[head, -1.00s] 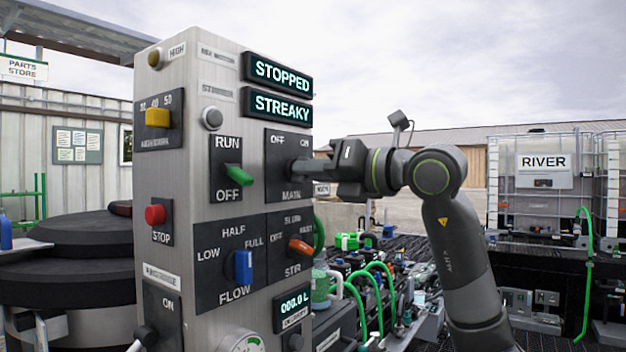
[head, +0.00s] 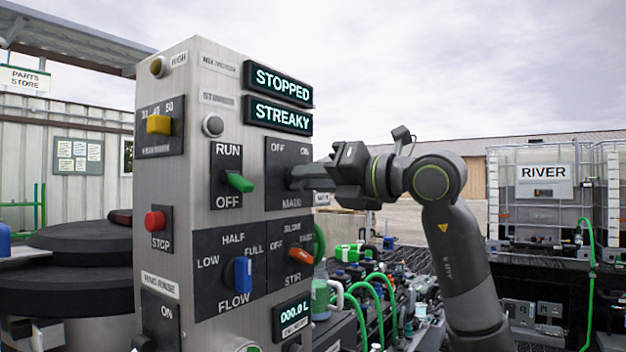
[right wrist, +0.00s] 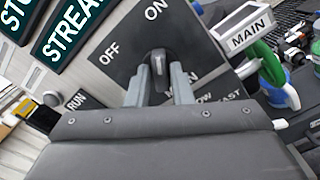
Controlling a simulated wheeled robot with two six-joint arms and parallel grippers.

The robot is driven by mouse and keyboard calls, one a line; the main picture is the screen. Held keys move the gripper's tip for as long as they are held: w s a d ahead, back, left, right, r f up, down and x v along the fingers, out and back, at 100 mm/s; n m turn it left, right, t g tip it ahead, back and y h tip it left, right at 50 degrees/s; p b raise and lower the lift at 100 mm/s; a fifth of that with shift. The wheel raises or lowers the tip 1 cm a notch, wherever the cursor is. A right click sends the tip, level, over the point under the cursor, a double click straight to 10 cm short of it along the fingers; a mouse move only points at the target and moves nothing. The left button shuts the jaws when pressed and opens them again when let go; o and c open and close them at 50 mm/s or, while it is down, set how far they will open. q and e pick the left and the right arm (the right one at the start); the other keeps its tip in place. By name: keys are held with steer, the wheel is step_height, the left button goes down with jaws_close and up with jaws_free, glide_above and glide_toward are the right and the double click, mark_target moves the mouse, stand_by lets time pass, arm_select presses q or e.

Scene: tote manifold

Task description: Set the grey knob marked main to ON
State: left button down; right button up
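The grey main knob (right wrist: 159,66) sits on a dark plate (head: 275,148) lettered OFF at left and ON at right, above the word MAIN. My right gripper (right wrist: 160,88) has one finger on each side of the knob and looks shut on it. In the right wrist view the plate looks tilted, and the knob's pale mark points roughly towards ON. In the head view my right gripper (head: 305,178) reaches in from the right and its fingers hide the knob. My left gripper is not in view.
Displays above read STOPPED (head: 278,85) and STREAKY (head: 278,115). A green run lever (head: 239,182), blue flow lever (head: 243,274), orange stir lever (head: 301,256) and red stop button (head: 155,221) are close by. Green hoses (head: 372,300) lie at the lower right.

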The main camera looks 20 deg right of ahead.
steer(key=shift+o, duration=1.3)
steer(key=b+v, duration=0.6)
steer(key=v, duration=1.1)
steer(key=shift+s+d, duration=0.2)
